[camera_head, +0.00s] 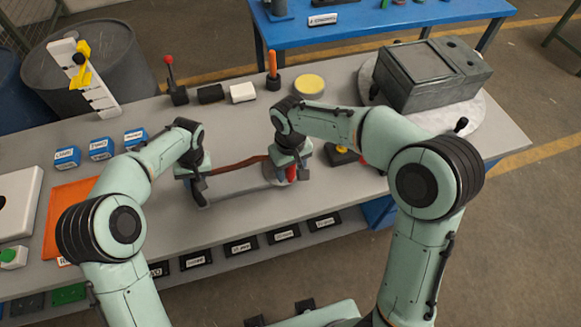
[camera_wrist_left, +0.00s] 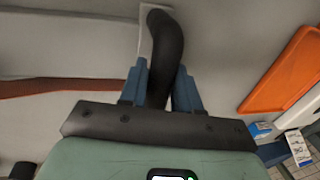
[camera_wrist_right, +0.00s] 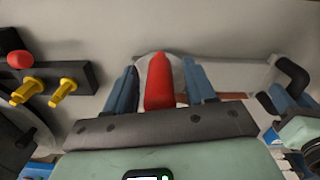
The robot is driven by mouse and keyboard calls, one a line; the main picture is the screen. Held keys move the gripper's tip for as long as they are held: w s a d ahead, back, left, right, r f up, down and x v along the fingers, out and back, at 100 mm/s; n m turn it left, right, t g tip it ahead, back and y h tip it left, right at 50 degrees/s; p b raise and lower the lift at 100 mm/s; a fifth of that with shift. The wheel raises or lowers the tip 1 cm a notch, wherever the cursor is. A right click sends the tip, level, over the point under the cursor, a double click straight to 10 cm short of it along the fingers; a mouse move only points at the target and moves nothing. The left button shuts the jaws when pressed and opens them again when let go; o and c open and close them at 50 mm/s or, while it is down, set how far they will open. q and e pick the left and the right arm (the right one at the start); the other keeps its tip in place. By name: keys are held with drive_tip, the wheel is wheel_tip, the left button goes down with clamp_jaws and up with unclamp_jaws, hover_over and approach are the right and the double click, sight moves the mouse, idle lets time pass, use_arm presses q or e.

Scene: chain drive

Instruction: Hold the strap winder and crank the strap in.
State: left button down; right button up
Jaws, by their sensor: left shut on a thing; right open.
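The strap winder (camera_head: 240,193) is a long pale-grey body lying on the grey bench. It has a curved black handle at its left end and a red crank knob at its right end. My left gripper (camera_wrist_left: 162,88) is shut on the black handle (camera_wrist_left: 166,45). A red-brown strap (camera_head: 238,163) runs along behind the winder, and shows in the left wrist view (camera_wrist_left: 60,87). My right gripper (camera_wrist_right: 163,85) is open, with a finger on each side of the red knob (camera_wrist_right: 158,82) and visible gaps between. The crank arm under the knob is mostly hidden.
A black block with yellow knobs (camera_head: 342,152) stands just right of my right gripper. A grey box (camera_head: 432,75) sits on a round plate at the back right. Levers, blocks and a yellow disc (camera_head: 309,84) line the back. Blue cubes (camera_head: 101,147) and an orange mat (camera_head: 68,205) are left.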

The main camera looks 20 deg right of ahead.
drive_tip(key=shift+f, duration=0.1)
clamp_jaws()
drive_tip(key=shift+a, duration=0.15)
drive_tip(key=w+a+m, duration=0.8)
drive_tip(key=m, duration=0.6)
idle(0.7)
drive_tip(key=shift+w+a, duration=0.1)
idle(0.3)
